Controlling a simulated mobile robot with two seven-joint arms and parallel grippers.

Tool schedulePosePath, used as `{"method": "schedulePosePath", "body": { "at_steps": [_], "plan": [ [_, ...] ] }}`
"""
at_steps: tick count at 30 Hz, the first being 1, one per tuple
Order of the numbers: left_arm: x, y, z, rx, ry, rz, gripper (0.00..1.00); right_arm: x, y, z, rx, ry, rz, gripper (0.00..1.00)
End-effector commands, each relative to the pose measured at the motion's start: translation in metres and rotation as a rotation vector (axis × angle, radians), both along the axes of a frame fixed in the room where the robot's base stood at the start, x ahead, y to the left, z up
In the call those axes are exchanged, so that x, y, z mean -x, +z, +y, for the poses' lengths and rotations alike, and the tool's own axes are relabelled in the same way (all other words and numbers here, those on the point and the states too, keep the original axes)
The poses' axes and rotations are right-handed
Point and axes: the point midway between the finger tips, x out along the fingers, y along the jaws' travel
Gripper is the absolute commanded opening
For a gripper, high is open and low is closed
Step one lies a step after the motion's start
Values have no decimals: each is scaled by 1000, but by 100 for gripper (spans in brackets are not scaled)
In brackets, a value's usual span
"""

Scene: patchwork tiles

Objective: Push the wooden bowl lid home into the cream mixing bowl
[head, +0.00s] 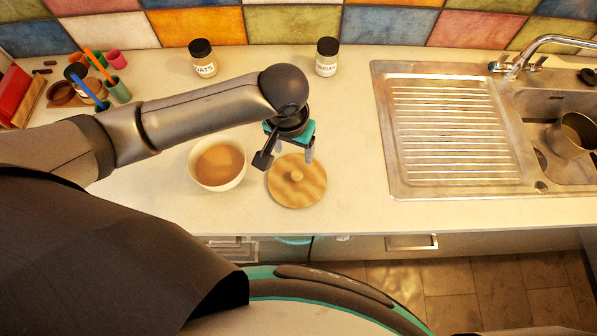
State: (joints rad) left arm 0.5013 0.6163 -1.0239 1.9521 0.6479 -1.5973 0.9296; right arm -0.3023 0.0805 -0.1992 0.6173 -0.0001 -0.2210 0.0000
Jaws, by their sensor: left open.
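The cream mixing bowl (194,178) stands on the counter in the head view, left of the middle. A brown surface shows inside it, below the rim; I cannot tell what it is. The round wooden bowl lid (305,190), with a small knob at its middle, lies just right of the bowl, apart from it. My left gripper (287,160) points down over the lid's back left part. It is open with nothing between its fingers. I cannot tell whether the fingertips touch the lid. My right gripper is not in view.
Two lidded jars (203,62) (326,60) stand by the tiled back wall. Cups with coloured utensils (119,90) stand at the far left. A steel sink with drainer (450,185) is on the right, holding a pot (571,136). The counter (350,140) between lid and sink is clear.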

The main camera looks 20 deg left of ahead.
Motion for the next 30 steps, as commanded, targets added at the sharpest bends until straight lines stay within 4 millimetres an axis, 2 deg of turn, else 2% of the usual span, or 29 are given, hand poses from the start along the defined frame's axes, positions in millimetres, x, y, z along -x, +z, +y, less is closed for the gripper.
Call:
{"method": "schedulePosePath", "body": {
  "at_steps": [3, 9, 16, 25, 30],
  "plan": [
    [-2, -27, 0, -2, 1, 3, 71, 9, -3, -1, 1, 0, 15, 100],
    [-6, -57, -1, 0, 0, 0, 71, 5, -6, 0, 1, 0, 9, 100],
    [-7, -70, -2, 1, -1, -1, 71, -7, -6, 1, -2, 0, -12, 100],
    [-5, -108, -5, -1, -1, -1, 71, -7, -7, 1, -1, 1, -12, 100],
    [-7, -119, -5, 1, -1, -2, 71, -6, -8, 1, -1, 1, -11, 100]
  ]
}}
